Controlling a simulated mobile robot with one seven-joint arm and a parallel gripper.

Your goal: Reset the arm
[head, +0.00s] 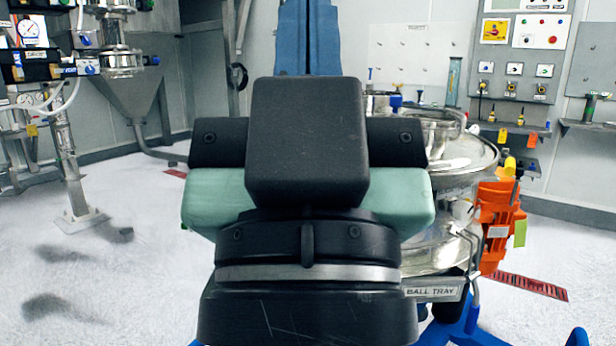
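A large black and teal part of what looks like my own arm fills the middle of the head view, with a blue link rising behind it to the top edge. My gripper is not to be seen in this view, so its opening and anything in it cannot be told. The steel powder sifter (460,163) stands behind the arm on the right, and the arm hides its left side.
A tray labelled BALL TRAY (434,293) is at the sifter's base, above a blue frame (460,332). An orange device (499,213) hangs at its right. A control panel (523,42) is on the back wall. Steel piping (122,62) stands left.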

